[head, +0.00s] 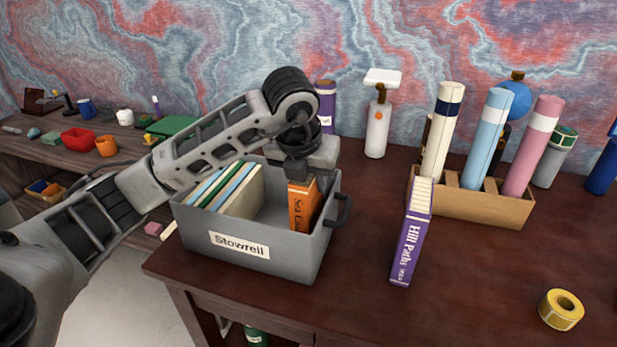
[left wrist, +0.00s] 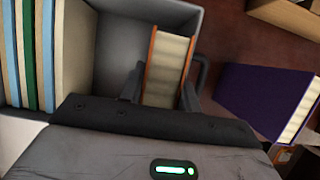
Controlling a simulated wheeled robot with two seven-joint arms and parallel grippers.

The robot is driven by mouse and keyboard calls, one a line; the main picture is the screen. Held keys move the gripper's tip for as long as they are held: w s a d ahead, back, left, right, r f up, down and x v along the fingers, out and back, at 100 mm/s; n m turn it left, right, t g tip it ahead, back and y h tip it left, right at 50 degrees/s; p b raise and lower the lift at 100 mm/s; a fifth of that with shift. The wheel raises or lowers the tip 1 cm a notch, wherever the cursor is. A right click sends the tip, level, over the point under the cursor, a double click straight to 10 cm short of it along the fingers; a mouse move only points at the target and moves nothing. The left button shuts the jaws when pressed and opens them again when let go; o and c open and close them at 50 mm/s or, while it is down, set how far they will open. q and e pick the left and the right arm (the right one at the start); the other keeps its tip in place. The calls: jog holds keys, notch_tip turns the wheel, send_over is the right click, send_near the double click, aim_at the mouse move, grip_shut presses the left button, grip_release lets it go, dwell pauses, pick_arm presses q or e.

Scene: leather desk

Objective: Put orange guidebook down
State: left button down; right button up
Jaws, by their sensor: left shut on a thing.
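The orange guidebook (head: 300,207) stands upright inside the right end of the grey Stowrell bin (head: 285,257). My left gripper (head: 304,176) reaches down into the bin from above and is shut on the top of the book. In the left wrist view the book (left wrist: 166,68) shows its page edges between the two fingers (left wrist: 160,88). The book's lower end is hidden by the bin's front wall, so I cannot tell whether it touches the bin floor. My right gripper is not in view.
Several books (head: 228,190) stand at the bin's left end, with a gap between them and the orange book. A purple Hill Paths book (head: 411,235) stands to the right. Behind it is a wooden holder (head: 480,205) with rolls. A yellow tape roll (head: 561,309) lies front right.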

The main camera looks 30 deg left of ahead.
pick_arm(q)
jog(key=c, duration=1.4)
grip_release()
jog(key=shift+f, duration=0.15)
jog(key=shift+c, duration=0.2)
jog(key=o, duration=0.4)
